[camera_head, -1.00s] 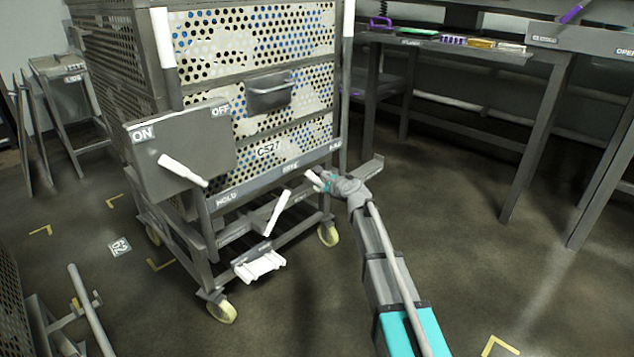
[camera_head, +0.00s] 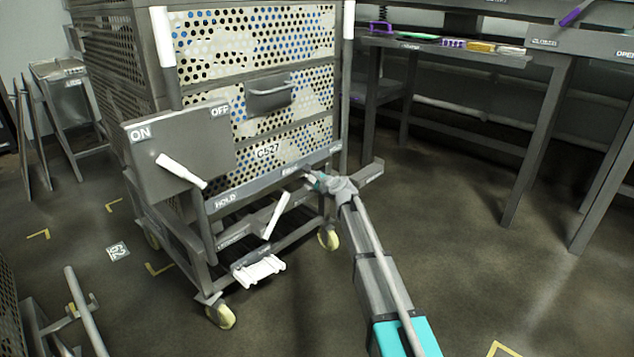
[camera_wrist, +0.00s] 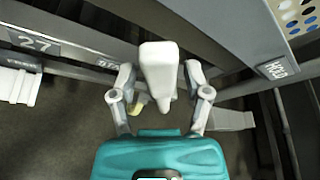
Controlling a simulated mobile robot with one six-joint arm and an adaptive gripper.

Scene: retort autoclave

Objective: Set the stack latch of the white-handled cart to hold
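The white-handled cart (camera_head: 290,85) stands left of centre, with white upright posts and a perforated front marked C527. A HOLD label (camera_head: 228,199) sits at the left of its lower front rail. My gripper (camera_head: 316,181) is at the right part of that rail. In the wrist view a white lever (camera_wrist: 158,68) stands between the two fingers of my gripper (camera_wrist: 160,80). The fingers look open, with a small gap on each side of it. The HOLD label (camera_wrist: 277,69) shows to the right there. In the head view my gripper mostly hides this lever.
A grey ON/OFF box with a white lever (camera_head: 182,170) is on the cart's front left. Another white lever (camera_head: 276,215) and a white pedal (camera_head: 259,270) are below the rail. A bench (camera_head: 450,44) with small items is at right. The floor between is clear.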

